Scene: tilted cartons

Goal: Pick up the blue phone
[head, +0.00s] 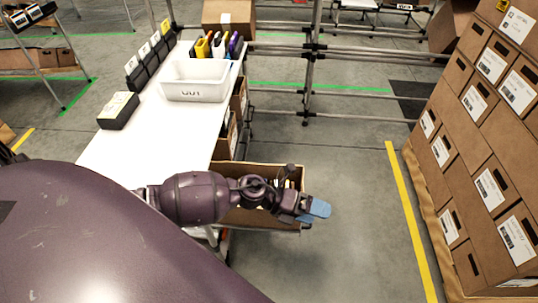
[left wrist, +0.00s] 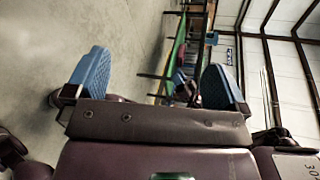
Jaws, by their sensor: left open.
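I cannot make out a blue phone for certain in either view. Several thin coloured items (head: 217,46), yellow, red, dark and purple, stand upright in a row at the far end of the white table. A tilted carton (head: 262,218) beside the table's near end holds thin items, mostly hidden behind my left arm. My left gripper (head: 316,210) is above this carton's right edge, with blue finger pads. In the left wrist view its pads stand wide apart with nothing held between them (left wrist: 157,82). My right gripper cannot be made out.
The white table (head: 160,135) carries a white bin (head: 197,92), a black-and-white box (head: 118,110) and a row of dark holders (head: 148,62). Stacked cartons (head: 490,150) stand at the right. Pipe racks (head: 312,60) cross the back. The floor (head: 350,170) between is clear.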

